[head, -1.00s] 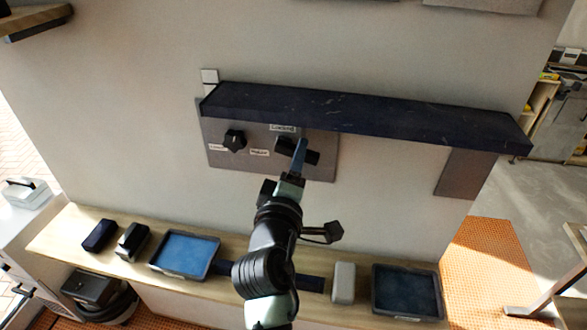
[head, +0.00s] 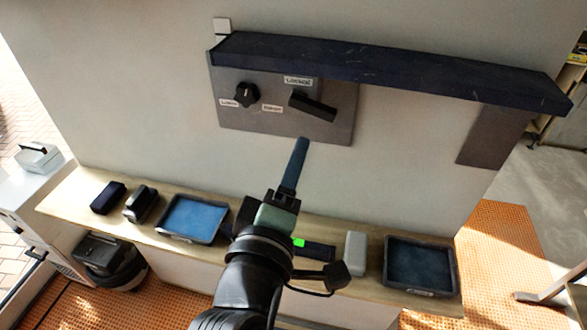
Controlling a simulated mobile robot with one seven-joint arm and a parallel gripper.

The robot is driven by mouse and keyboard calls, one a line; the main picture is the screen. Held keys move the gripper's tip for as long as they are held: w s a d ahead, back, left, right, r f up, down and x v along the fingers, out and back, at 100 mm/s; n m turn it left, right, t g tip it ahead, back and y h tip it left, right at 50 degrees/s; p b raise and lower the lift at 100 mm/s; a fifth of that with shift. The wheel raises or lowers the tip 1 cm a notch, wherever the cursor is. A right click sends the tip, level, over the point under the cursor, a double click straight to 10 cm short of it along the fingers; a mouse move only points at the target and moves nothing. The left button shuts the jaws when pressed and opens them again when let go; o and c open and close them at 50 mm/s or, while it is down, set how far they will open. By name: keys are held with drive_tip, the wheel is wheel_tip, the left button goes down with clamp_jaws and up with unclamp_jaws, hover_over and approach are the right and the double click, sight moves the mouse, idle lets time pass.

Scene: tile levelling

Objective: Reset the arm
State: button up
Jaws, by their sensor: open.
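My gripper (head: 300,145) is in the lower middle of the head view, pointing up toward the wall panel. Its fingers show nearly edge-on, and nothing shows held between them. The grey panel (head: 228,118) on the wall carries a black knob (head: 246,95) at left and a black bar-shaped handle (head: 313,106) at right, tilted down to the right. A label (head: 298,81) above the handle appears to read "Locked". The fingertips appear below the handle and apart from it.
A dark shelf (head: 390,73) juts out above the panel. Below, a wooden ledge (head: 75,212) holds two blue-lined trays (head: 193,218) (head: 420,264), dark blocks (head: 108,198) and a pale block (head: 355,254). A white cabinet (head: 20,192) stands at left. The wall between panel and ledge is clear.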

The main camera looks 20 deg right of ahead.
idle(0.4)
drive_tip(key=a+r+m+t+y+b, duration=0.1)
drive_tip(key=a+r+m+t+y, duration=0.2)
drive_tip(key=r, duration=0.6)
drive_tip(key=a+r+m+t+y+b, duration=0.1)
drive_tip(key=a+r+m+t+b, duration=0.25)
drive_tip(key=r, duration=0.55)
drive_tip(key=s+a+r+t+y, duration=0.3)
drive_tip(key=r, duration=0.3)
drive_tip(key=s+a+r+m+t+y, duration=0.1)
drive_tip(key=s+a+r+t+y, duration=0.2)
drive_tip(key=r, duration=0.3)
drive_tip(key=shift+s+p, duration=0.45)
drive_tip(key=shift+s, duration=0.3)
